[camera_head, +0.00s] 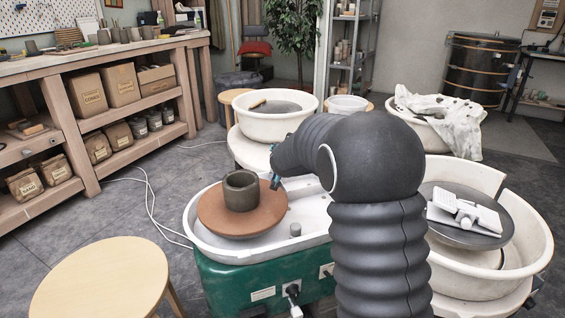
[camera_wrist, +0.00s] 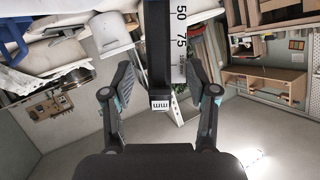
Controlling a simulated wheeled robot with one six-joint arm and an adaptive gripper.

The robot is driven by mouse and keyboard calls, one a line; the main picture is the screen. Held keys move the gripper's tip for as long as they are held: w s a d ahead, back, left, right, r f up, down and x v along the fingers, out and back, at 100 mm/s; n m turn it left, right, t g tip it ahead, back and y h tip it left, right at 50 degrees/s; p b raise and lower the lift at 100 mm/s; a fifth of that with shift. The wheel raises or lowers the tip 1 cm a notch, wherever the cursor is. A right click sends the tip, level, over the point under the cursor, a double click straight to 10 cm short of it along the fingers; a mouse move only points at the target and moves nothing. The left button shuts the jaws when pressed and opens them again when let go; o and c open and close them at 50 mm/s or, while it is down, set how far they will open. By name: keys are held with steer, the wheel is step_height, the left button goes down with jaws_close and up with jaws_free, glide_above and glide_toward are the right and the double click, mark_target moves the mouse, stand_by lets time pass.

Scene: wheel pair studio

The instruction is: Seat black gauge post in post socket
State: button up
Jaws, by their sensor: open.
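In the wrist view, a black upright bar, apparently the black gauge post (camera_wrist: 155,45), runs between the fingers of my gripper (camera_wrist: 160,66). A pale scale strip (camera_wrist: 183,30) marked 50 and 75 lies alongside it. The fingers are open, with a visible gap on both sides of the post. In the head view, my gripper (camera_head: 276,182) shows only as a dark tip beside the left wheel, mostly behind my arm. The post is not visible there. A small grey stub (camera_head: 295,230) stands in the white pan; I cannot tell whether it is the post socket.
A dark clay cylinder (camera_head: 240,191) stands on a terracotta wheel disc (camera_head: 215,222) in the white pan (camera_head: 193,214). A second wheel (camera_head: 450,229) at right carries white items (camera_head: 466,212). A round wooden stool (camera_head: 103,275) is front left. Open floor lies at left.

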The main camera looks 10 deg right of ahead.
steer(key=shift+x, duration=1.85)
steer(key=shift+d, duration=0.1)
jaws_close()
steer(key=shift+r, duration=0.1)
steer(key=shift+r, duration=0.1)
